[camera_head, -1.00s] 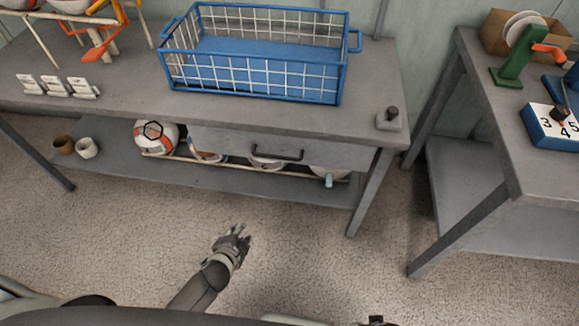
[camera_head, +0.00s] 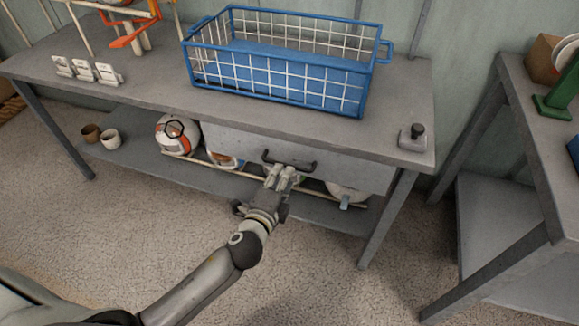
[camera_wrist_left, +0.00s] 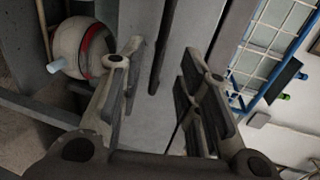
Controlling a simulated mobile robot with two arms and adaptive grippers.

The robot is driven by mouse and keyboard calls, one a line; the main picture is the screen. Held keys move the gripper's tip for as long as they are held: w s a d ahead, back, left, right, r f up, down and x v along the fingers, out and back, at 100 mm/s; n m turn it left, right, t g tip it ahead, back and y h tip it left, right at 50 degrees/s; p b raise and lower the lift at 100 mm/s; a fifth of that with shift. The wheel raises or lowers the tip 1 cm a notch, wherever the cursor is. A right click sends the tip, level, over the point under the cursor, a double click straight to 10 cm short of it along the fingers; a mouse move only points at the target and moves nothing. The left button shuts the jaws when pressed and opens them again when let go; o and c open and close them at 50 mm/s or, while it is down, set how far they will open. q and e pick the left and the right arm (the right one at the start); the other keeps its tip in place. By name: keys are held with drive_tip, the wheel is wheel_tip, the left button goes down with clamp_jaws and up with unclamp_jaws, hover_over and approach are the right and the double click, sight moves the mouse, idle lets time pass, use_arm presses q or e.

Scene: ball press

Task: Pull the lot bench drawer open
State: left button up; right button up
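The grey bench (camera_head: 130,86) has a drawer (camera_head: 228,142) under its top, and the drawer looks shut. A dark bar handle (camera_head: 304,166) sits on the drawer front. My left gripper (camera_head: 283,172) is right at the handle, reaching in from below and in front. In the left wrist view the fingers (camera_wrist_left: 160,70) are open, and the dark handle bar (camera_wrist_left: 164,40) shows in the gap between them, around the fingertips. I cannot tell whether a finger touches it. The gripper hides part of the handle in the head view. My right gripper is out of view.
A blue wire basket (camera_head: 285,92) stands on the bench, with a small grey block with a dark knob (camera_head: 413,138) to its right. White and orange balls (camera_head: 176,133) and cups (camera_head: 109,139) are on the lower shelf. Another grey bench (camera_head: 515,140) stands right. Floor in front is clear.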

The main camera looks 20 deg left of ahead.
use_arm(q)
drive_tip(key=shift+b+x, duration=0.3)
drive_tip(key=shift+x, duration=2.7)
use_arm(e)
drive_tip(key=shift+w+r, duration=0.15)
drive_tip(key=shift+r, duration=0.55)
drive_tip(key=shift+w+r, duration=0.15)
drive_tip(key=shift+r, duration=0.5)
use_arm(q)
drive_tip(key=shift+c, duration=0.5)
clamp_jaws()
